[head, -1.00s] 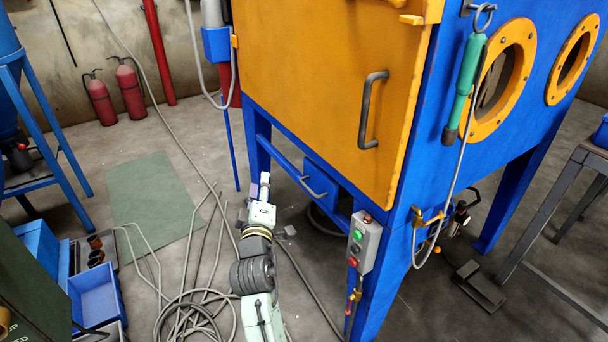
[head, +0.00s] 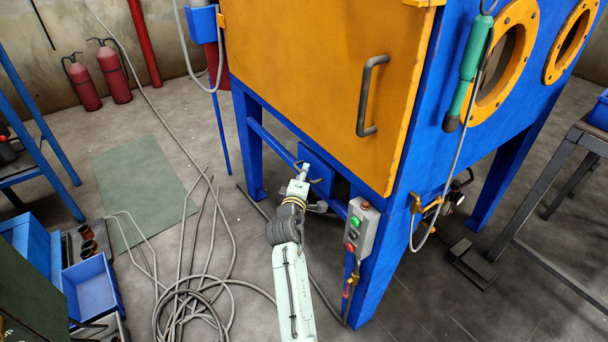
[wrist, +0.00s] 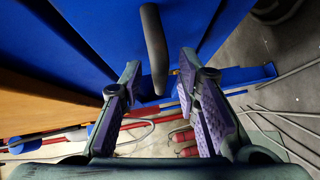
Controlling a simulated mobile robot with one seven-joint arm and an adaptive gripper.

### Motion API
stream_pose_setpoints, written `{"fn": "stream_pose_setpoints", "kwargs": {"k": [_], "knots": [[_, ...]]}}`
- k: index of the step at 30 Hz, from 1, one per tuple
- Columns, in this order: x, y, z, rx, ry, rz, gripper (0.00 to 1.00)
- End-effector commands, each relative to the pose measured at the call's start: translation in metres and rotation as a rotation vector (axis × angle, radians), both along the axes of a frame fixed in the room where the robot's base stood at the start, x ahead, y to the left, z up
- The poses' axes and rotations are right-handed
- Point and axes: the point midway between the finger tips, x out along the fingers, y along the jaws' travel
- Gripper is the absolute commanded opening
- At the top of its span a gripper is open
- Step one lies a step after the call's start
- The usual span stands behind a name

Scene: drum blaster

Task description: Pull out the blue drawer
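The blue drawer (head: 322,177) sits under the orange door of the blue cabinet, and looks shut or nearly so. Its dark bar handle (wrist: 154,50) shows in the wrist view, in front of the blue drawer face (wrist: 100,28). My gripper (wrist: 157,84) is open there, one finger on each side of the handle's lower end, with gaps on both sides. I cannot tell how deep the handle lies between the fingers. In the head view my gripper (head: 304,170) is at the drawer front, and my arm partly hides the handle.
The orange door (head: 320,80) with its own grey handle is above. A grey button box (head: 360,227) hangs on the cabinet leg (head: 378,275), right of my arm. Coiled hoses (head: 195,305) lie on the floor at left. Open floor lies left of the cabinet.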

Motion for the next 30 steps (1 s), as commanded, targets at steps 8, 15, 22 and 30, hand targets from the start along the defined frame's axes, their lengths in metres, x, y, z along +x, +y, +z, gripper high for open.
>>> {"fn": "stream_pose_setpoints", "kwargs": {"k": [8, 15, 22, 30], "knots": [[0.0064, -0.0014, -0.0011, 0.001, 0.001, 0.0, 0.3], [0.006, -0.0012, -0.001, 0.001, 0.0, 0.0, 0.2], [0.0059, -0.0012, -0.001, 0.001, 0.0, 0.0, 0.05], [0.0059, -0.0012, -0.001, 0.001, 0.0, 0.0, 0.0]]}}
